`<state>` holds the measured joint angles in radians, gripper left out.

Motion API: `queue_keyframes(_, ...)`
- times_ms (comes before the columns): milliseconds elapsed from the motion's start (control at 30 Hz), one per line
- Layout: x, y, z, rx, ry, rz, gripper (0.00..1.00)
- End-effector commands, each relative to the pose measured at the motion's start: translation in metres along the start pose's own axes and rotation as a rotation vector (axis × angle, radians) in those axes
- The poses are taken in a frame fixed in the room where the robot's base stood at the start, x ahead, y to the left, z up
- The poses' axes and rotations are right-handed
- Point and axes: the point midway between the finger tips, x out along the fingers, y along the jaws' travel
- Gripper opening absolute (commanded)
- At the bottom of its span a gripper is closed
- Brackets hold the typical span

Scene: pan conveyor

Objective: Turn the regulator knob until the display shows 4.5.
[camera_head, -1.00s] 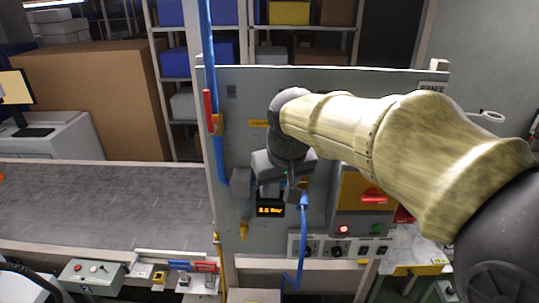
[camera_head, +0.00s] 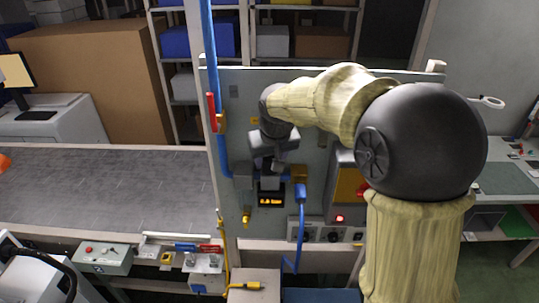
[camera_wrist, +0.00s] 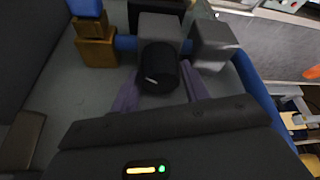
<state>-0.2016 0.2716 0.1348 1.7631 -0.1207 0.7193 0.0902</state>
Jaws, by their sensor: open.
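The black regulator knob (camera_wrist: 158,70) shows in the wrist view, in front of a grey regulator body on a blue pipe. My gripper (camera_wrist: 160,84) is open. Its two fingers lie on either side of the knob in the picture, and I see gaps between fingers and knob. I cannot tell how far the fingers reach along it. In the head view my gripper (camera_head: 270,164) is at the grey panel, just above the display, and hides the knob. The display (camera_head: 271,201) is black with small orange characters, too blurred to read.
The upright panel (camera_head: 310,90) carries a blue pipe (camera_head: 209,60) with a red lever (camera_head: 211,112) at the left. A blue hose (camera_head: 301,215) hangs right of the display. A yellow-doored box (camera_head: 347,185) is further right. A grey conveyor (camera_head: 100,190) lies left.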

Motion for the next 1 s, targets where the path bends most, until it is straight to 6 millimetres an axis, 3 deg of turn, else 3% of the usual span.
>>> queue_keyframes(100, 0.0002, -0.0015, 0.0002, -0.002, 0.000, -0.001, 0.43)
queue_keyframes(267, -0.0001, -0.0029, 0.0002, -0.005, 0.000, -0.002, 0.14)
queue_keyframes(1000, -0.0007, -0.0026, -0.0002, 0.007, 0.001, 0.005, 0.14)
